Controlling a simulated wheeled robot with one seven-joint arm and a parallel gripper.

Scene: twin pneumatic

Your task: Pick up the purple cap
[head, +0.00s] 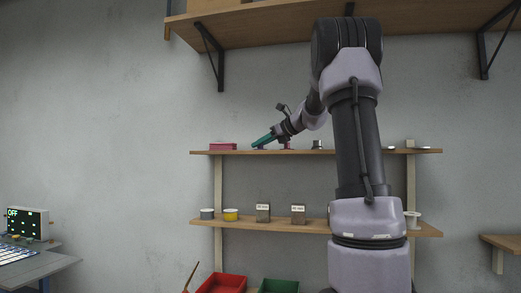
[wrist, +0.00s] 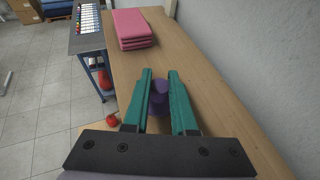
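The purple cap (wrist: 159,91) stands on the wooden upper shelf, between the two green fingers of my gripper (wrist: 160,76) in the wrist view. The fingers are apart, one on each side of the cap, with little room at either side. I cannot make out whether they touch it. In the head view my gripper (head: 260,143) reaches down and left to the shelf top, and a bit of purple (head: 261,148) shows under the fingers.
A stack of pink flat pieces (wrist: 133,29) lies farther along the upper shelf (wrist: 183,68); the wall (wrist: 240,60) is close on the right. Small items stand right of my gripper, including a dark cylinder (head: 317,145). The lower shelf (head: 280,225) holds tins and boxes.

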